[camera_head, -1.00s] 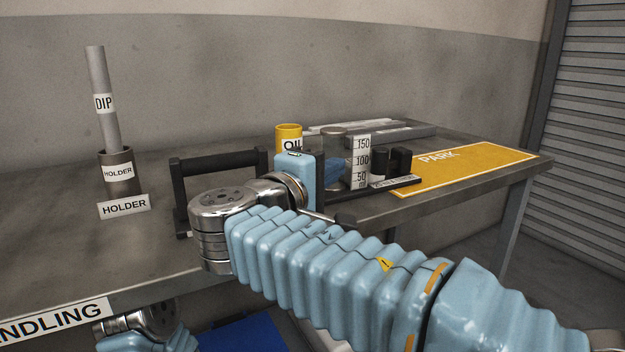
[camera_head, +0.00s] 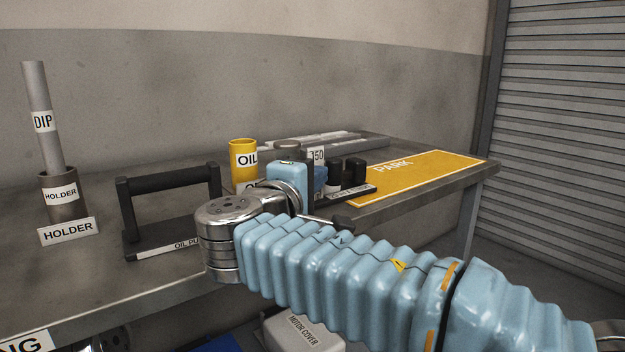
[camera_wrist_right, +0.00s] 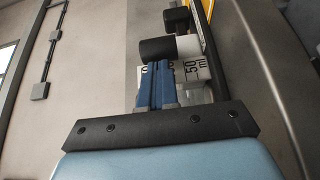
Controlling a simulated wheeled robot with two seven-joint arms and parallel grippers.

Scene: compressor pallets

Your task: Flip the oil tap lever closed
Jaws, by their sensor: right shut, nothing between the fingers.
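My right gripper (camera_head: 320,180) is at the workbench, beside the white measuring scale (camera_head: 318,156) and partly hidden by my wrist. In the right wrist view its blue fingers (camera_wrist_right: 157,78) are shut with nothing between them. They point at the scale block (camera_wrist_right: 192,66) and overlap it in the picture; I cannot tell whether they touch. Black cylinders (camera_head: 353,170) stand just right of the gripper, and show beyond the fingertips in the wrist view (camera_wrist_right: 158,50). The yellow OIL container (camera_head: 243,155) stands behind my wrist. I cannot make out the tap lever clearly. My left gripper is not in view.
A black handled stand (camera_head: 170,181) is left of my wrist. Farther left, a DIP tube (camera_head: 36,95) stands in a holder (camera_head: 62,200). The yellow PARK area (camera_head: 425,172) at the right is clear. A MOTOR COVER box (camera_head: 300,332) is below the bench.

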